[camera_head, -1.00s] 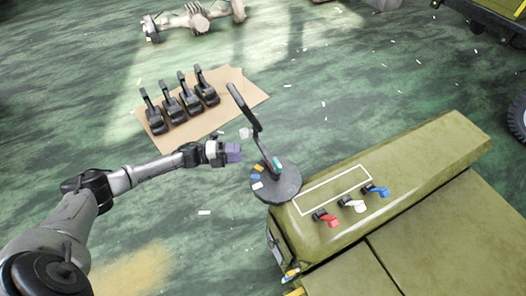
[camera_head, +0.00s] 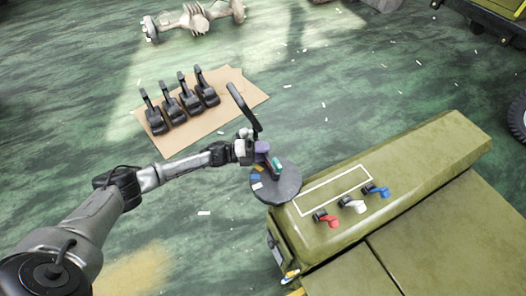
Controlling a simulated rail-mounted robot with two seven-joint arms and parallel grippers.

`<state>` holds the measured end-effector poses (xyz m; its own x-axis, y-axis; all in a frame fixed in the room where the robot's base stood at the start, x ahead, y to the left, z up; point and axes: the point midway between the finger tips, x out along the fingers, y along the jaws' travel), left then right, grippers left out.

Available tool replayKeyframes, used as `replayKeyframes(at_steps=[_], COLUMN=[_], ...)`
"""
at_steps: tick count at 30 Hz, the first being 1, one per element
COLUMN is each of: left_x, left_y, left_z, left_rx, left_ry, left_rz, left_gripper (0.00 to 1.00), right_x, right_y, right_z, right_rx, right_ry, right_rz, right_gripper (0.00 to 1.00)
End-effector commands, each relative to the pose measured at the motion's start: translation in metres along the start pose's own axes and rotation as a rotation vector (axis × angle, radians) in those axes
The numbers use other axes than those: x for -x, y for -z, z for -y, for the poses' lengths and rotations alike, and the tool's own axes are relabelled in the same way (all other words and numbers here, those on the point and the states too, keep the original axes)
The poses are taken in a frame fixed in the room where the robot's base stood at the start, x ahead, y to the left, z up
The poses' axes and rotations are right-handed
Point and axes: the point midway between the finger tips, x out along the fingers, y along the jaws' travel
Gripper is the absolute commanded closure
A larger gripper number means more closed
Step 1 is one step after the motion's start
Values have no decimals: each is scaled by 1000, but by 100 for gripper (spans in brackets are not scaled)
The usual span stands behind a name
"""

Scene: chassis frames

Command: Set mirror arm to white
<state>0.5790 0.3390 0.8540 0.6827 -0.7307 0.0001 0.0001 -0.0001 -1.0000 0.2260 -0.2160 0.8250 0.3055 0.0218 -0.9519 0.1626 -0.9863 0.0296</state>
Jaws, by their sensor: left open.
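The mirror arm (camera_head: 242,104) is a black bent arm rising from a round dark grey disc (camera_head: 283,187) beside the olive hood. The disc carries colour marks: teal (camera_head: 277,163), yellow-orange, blue (camera_head: 255,177) and white (camera_head: 258,186) toward its left edge. The arm's lower part stands near the teal mark, away from the white one. My left gripper (camera_head: 262,147), with purple and pale finger parts, is open at the lower part of the mirror arm. It overlaps the arm in the picture; I cannot tell whether they touch. My right gripper is not in view.
Red (camera_head: 326,219), white (camera_head: 352,204) and blue (camera_head: 376,190) levers sit on the olive hood (camera_head: 430,150) by a white outlined rectangle. Several black pedal-like parts (camera_head: 182,103) stand on cardboard (camera_head: 240,92). An axle (camera_head: 195,18) lies behind. Green floor is open at left.

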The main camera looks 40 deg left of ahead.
Motion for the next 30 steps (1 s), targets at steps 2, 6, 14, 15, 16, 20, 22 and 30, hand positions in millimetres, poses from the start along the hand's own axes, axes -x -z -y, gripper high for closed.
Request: replayKeyframes(at_steps=[2, 6, 14, 15, 16, 20, 22, 30], left_x=[0, 0, 0, 0, 0, 0, 0, 3], left_y=[0, 0, 0, 0, 0, 0, 0, 2], left_z=[0, 0, 0, 0, 0, 0, 0, 1], left_rx=[0, 0, 0, 0, 0, 0, 0, 3], left_ry=[0, 0, 0, 0, 0, 0, 0, -1], left_rz=[0, 0, 0, 0, 0, 0, 0, 20], left_gripper=[55, 68, 93, 96, 99, 100, 100, 100], right_x=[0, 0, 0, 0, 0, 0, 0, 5], right_y=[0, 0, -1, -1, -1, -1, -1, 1], right_z=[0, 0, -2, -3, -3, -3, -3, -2], right_rx=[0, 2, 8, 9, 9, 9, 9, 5], right_ry=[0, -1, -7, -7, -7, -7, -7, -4], right_rz=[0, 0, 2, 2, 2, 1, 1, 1], right_gripper=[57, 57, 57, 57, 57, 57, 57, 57])
